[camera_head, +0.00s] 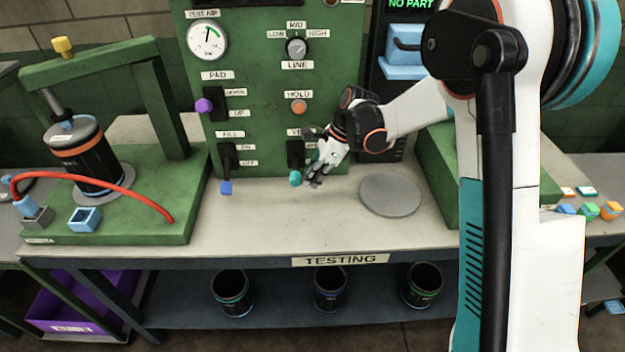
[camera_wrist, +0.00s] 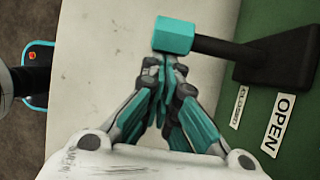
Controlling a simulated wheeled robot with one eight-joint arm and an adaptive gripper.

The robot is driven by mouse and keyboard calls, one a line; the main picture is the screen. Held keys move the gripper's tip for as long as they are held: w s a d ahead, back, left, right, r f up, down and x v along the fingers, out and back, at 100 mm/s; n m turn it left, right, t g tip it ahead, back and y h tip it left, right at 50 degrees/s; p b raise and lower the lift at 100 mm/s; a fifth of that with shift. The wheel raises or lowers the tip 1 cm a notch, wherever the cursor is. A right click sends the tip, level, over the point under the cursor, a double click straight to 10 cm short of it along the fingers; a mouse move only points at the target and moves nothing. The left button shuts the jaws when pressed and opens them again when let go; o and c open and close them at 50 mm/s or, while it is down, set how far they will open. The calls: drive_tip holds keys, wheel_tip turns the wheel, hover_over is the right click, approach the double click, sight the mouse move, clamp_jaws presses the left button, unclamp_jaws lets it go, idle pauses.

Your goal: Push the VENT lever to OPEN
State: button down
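The VENT lever is a black handle with a teal knob (camera_head: 296,179) on the green panel, and its knob hangs low, near the bench top. In the wrist view the teal knob (camera_wrist: 175,36) lies just beyond my fingertips, with the black stem running right to its mount. My gripper (camera_head: 313,182) is beside the knob, on its right in the head view. In the wrist view my gripper (camera_wrist: 166,58) has its teal fingers together, with nothing seen between them. I cannot tell whether they touch the knob. The OPEN label (camera_wrist: 278,125) and CLOSED label (camera_wrist: 238,107) show beside the mount.
The FILL lever (camera_head: 226,187) with a blue knob hangs left of the VENT lever. A round grey plate (camera_head: 390,194) lies on the bench to the right. A press (camera_head: 165,95) with a red hose stands at left. The bench front (camera_head: 270,235) is clear.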

drive_tip(key=shift+w+r+p, duration=0.15)
drive_tip(key=shift+r+p, duration=0.4)
drive_tip(key=shift+r, duration=1.15)
drive_tip(key=shift+r+p, duration=0.45)
drive_tip(key=shift+r, duration=0.2)
